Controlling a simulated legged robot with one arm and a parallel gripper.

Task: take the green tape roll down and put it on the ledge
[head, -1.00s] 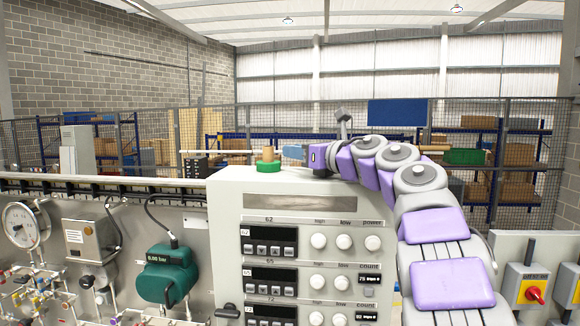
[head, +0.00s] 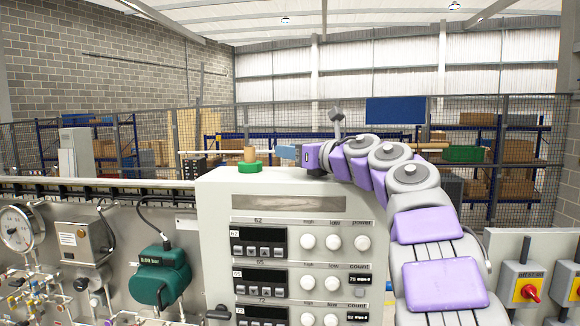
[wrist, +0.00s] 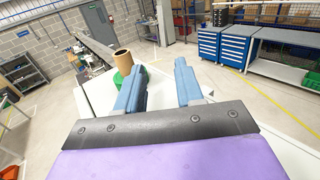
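The green tape roll (head: 250,167) sits on top of the pale instrument cabinet, around the foot of an upright tan cylinder (head: 250,154). In the wrist view the green tape roll (wrist: 119,78) is partly hidden behind the left finger, with the tan cylinder (wrist: 124,60) rising above it. My gripper (wrist: 158,84) is open, its two blue fingers apart with nothing between them. In the head view my gripper (head: 286,152) is to the right of the roll, apart from it, just above the cabinet top. I cannot tell for certain which surface is the ledge.
The cabinet (head: 212,205) has displays and knobs on its front. A long rail (head: 100,187) tops the gauge panel to the left, above a round gauge (head: 16,228) and a green meter (head: 161,275). Mesh fencing is behind.

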